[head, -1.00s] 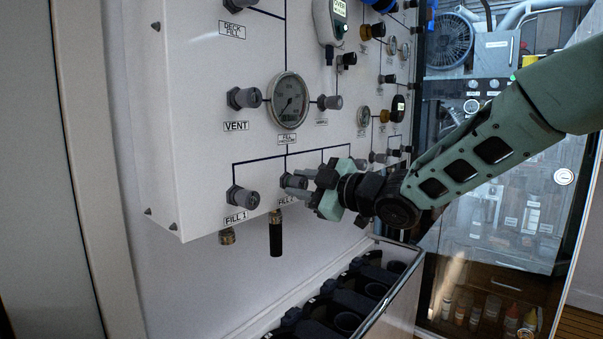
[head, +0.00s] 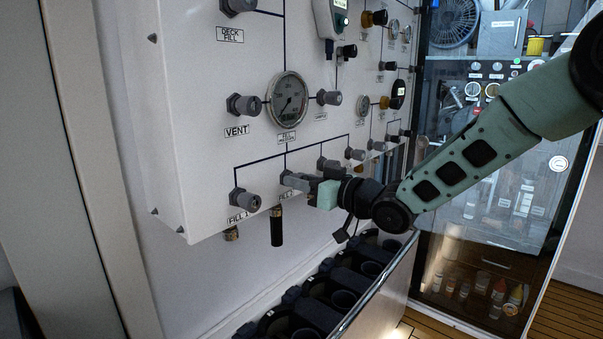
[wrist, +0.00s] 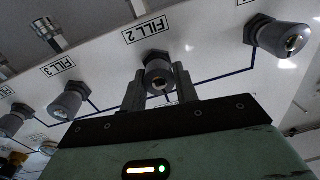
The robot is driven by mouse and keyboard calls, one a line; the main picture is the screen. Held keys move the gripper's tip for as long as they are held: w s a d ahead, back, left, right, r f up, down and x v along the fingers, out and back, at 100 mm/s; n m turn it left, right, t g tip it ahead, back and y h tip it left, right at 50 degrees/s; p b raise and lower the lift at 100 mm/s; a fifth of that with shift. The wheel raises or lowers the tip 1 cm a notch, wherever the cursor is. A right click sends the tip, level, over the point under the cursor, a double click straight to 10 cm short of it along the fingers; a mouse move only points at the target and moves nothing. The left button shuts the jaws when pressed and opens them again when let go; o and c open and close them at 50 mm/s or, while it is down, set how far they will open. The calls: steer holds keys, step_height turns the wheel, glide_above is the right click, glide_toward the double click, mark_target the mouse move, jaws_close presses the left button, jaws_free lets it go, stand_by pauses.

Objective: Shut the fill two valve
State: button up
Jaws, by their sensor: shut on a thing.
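The fill two valve is a grey knob (wrist: 158,76) beside the "FILL 2" label (wrist: 145,30) on the white panel. In the wrist view it sits between the two fingers of my gripper (wrist: 160,90), which are shut on its sides. In the head view my gripper (head: 302,183) reaches the panel's bottom row from the right. There its fingers and body hide most of the knob and part of the label. A black hose end (head: 276,228) hangs below this valve.
The fill 1 knob (head: 245,200) is close on the left, and the fill 3 knob (wrist: 68,102) is on the other side. A pressure gauge (head: 287,98) is above. Dark cylinder slots (head: 300,318) stand below the panel. A glass-fronted cabinet (head: 480,215) is at right.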

steer(key=shift+w+d+m+p, duration=0.1)
steer(key=shift+m+p, duration=0.35)
steer(key=shift+m, duration=0.35)
steer(key=shift+f, duration=0.1)
steer(key=o, duration=1)
steer(key=shift+c, duration=0.2)
steer(key=v, duration=1.7)
steer(key=shift+b, duration=0.45)
